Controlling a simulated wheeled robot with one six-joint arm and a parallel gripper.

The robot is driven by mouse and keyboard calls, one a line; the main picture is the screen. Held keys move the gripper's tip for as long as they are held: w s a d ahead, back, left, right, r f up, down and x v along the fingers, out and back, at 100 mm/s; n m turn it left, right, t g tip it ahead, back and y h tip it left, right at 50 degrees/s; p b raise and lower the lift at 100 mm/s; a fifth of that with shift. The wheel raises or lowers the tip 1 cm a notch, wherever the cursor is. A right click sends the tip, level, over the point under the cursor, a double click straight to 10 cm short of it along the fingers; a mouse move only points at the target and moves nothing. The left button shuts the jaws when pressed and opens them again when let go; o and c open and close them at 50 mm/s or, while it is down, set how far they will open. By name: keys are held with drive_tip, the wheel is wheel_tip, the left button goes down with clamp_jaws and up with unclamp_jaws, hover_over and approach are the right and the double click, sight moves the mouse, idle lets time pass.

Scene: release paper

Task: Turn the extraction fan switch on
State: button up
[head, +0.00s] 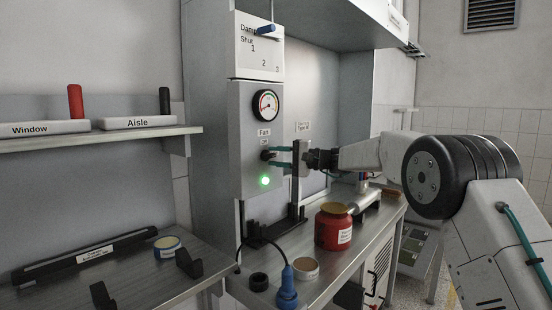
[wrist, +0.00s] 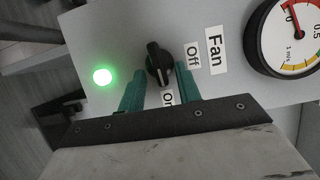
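The fan switch is a black rotary knob (wrist: 157,62) on a grey panel (head: 240,125). Its handle lies roughly up and down in the wrist view, with its lower end towards the "On" label (wrist: 168,97). The "Off" label (wrist: 192,55) is to its right there. My gripper (head: 272,156) reaches the panel from the right. In the wrist view, its two green fingers (wrist: 160,76) stand on either side of the knob, with small gaps visible, so it appears open around it. A green lamp (head: 265,181) below the knob is lit; it also shows in the wrist view (wrist: 102,76).
A round gauge (head: 265,105) sits above the switch. A shelf (head: 100,138) with "Window" and "Aisle" blocks is at left.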

drive_tip(key=v, duration=0.7)
drive_tip(key=shift+d, duration=0.35)
drive_tip(key=shift+s, duration=0.1)
